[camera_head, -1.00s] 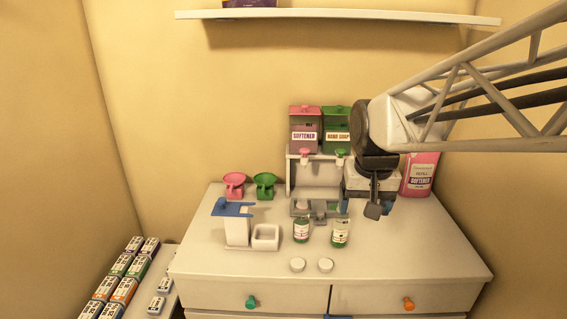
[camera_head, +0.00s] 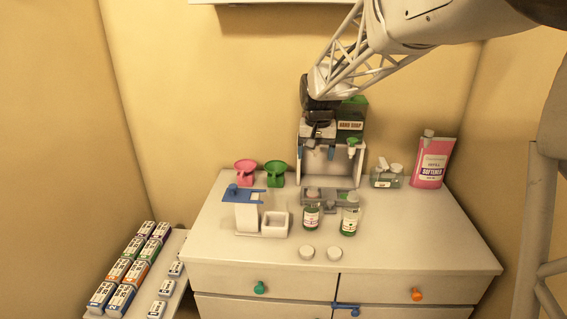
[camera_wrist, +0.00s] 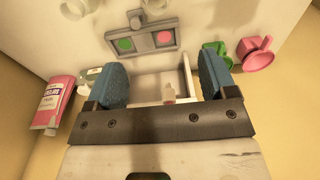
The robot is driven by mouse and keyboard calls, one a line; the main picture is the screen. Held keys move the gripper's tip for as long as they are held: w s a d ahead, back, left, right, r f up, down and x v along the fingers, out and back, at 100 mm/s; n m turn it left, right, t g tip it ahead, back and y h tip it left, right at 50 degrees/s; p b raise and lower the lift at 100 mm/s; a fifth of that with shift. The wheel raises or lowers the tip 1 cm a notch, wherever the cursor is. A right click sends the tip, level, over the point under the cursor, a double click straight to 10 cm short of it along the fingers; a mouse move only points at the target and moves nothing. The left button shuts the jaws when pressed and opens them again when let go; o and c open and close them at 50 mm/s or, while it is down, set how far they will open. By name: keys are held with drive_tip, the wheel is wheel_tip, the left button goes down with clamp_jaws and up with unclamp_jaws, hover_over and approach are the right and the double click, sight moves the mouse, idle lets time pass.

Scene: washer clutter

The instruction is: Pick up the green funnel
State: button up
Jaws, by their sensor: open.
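The green funnel (camera_head: 275,172) stands on the dresser top near the wall, just right of a pink funnel (camera_head: 244,171). In the wrist view the green funnel (camera_wrist: 216,56) is partly hidden behind the finger on the right, with the pink funnel (camera_wrist: 257,54) beside it. My gripper (camera_head: 317,152) is open, with blue finger pads, and hangs in front of the dispenser stand, to the right of and higher than the green funnel. In the wrist view nothing is held between the fingers of my gripper (camera_wrist: 165,85).
The dispenser stand (camera_head: 328,158) carries a green hand soap container (camera_head: 351,122). A blue-topped white stand (camera_head: 246,214), a tray with coloured discs (camera_wrist: 143,41), two bottles (camera_head: 349,218) and white caps (camera_head: 306,252) stand forward. A pink refill pouch (camera_head: 430,163) is at right.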

drive_tip(key=w+a+f, duration=0.6)
drive_tip(key=w+a, duration=0.1)
drive_tip(key=w, duration=0.2)
drive_tip(key=g, duration=0.1)
hover_over(274, 173)
wheel_tip(274, 173, down, 7)
drive_tip(key=shift+s+a+f, duration=0.1)
drive_tip(key=shift+a, duration=0.05)
drive_tip(key=shift+f, duration=1.35)
drive_tip(key=shift+d+f, duration=0.2)
drive_tip(key=shift+f, duration=2.4)
clamp_jaws()
